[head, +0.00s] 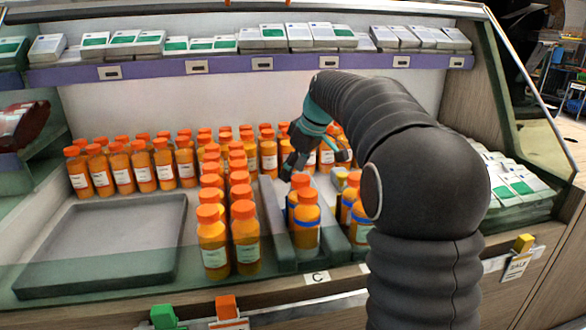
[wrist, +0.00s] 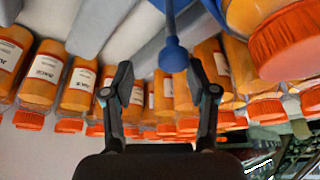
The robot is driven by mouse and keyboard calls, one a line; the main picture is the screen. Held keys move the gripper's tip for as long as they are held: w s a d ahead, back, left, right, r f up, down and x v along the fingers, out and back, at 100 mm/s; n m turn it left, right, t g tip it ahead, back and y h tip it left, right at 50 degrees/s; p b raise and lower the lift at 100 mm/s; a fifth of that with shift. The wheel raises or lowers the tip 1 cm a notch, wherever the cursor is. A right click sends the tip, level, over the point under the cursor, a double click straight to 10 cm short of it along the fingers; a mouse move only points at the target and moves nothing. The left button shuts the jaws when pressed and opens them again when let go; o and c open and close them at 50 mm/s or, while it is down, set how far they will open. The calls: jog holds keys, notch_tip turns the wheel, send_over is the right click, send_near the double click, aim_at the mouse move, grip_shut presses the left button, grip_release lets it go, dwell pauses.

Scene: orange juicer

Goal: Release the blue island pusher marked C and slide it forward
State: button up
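A blue rod with a rounded knob (wrist: 173,55) shows in the wrist view, between and just beyond the fingertips of my gripper (wrist: 160,88); it looks like the pusher, though no mark on it is legible. In the head view my gripper (head: 293,160) reaches down behind the front bottles of the lane with the card marked C (head: 317,278). The pusher is not distinguishable there. An orange bottle with a blue band (head: 305,226) stands at the front of that lane.
Orange-capped bottles (head: 242,238) stand in rows left of the lane, and more line the back. An empty grey tray (head: 105,245) lies at the left. A purple-edged shelf (head: 230,63) with boxes runs above. In the wrist view a large orange cap (wrist: 290,40) is close at the right.

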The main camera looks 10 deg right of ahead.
jog(key=v, duration=1.2)
jog(key=s+a+f+m+t+h+p, duration=0.1)
jog(key=s+a+f+m, duration=0.15)
jog(key=s, duration=0.55)
jog(key=s+a+f+m+h+p, duration=0.1)
jog(key=s+m, duration=0.2)
jog(key=s, duration=0.6)
jog(key=s+f+m+t+h, duration=0.1)
jog(key=s+f+m, duration=0.2)
jog(key=s+f, duration=1)
jog(key=s, duration=0.2)
jog(key=shift+s+p, duration=0.25)
jog(key=shift+p, duration=0.05)
